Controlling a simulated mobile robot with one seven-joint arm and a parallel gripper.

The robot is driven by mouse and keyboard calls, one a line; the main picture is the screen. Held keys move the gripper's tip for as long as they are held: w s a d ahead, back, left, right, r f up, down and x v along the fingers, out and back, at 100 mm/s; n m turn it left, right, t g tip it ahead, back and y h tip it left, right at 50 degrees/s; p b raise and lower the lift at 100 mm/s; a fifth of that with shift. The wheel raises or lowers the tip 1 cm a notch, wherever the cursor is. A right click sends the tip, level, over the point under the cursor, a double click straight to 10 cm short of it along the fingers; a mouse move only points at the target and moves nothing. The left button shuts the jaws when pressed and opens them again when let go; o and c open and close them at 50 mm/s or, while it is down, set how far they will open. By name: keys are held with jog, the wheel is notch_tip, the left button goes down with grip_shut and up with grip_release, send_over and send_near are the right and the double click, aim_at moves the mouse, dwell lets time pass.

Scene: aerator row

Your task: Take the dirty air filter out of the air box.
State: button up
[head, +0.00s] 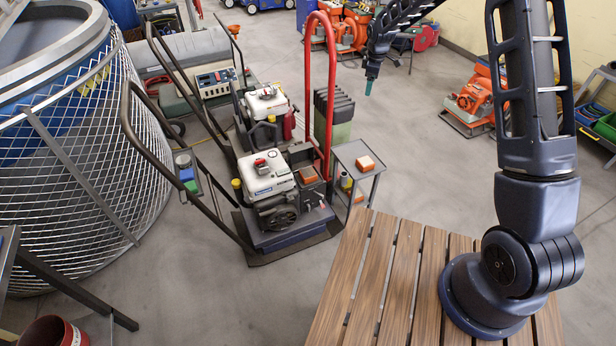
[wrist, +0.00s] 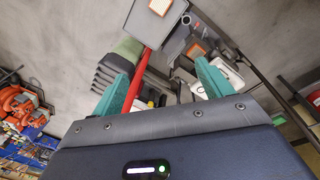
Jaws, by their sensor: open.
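The nearer aerator (head: 270,205) has a white engine and a dark open air box (head: 312,191) beside it. An orange-brown filter (head: 308,174) sits at the top of the air box. My gripper (head: 371,80) hangs up and to the right of the aerator, clear of the filter. Its two teal fingers (wrist: 165,82) are apart and hold nothing.
A small grey stand (head: 350,148) right of the aerator bears another orange filter with a pale edge (head: 366,163). A red tall handle (head: 332,80) rises by the air box. Green-grey containers (head: 334,115) stand behind. A second aerator (head: 265,105) is farther back.

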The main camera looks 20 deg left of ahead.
jog(key=s+a+f+n, duration=0.1)
jog(key=a+f+n, duration=0.1)
jog(key=a+f, duration=0.65)
jog(key=s+a+f+n, duration=0.15)
jog(key=a+f, duration=0.35)
jog(key=f, duration=0.6)
jog(key=n+g, duration=0.1)
jog(key=n, duration=0.4)
send_over(308, 173)
jog(key=shift+h, duration=0.3)
notch_tip(308, 173, down, 21)
jog(key=shift+r, duration=0.2)
jog(key=shift+w+f, duration=0.1)
jog(key=shift+f, duration=5)
jog(key=shift+c, duration=0.5)
jog(key=c, duration=0.7)
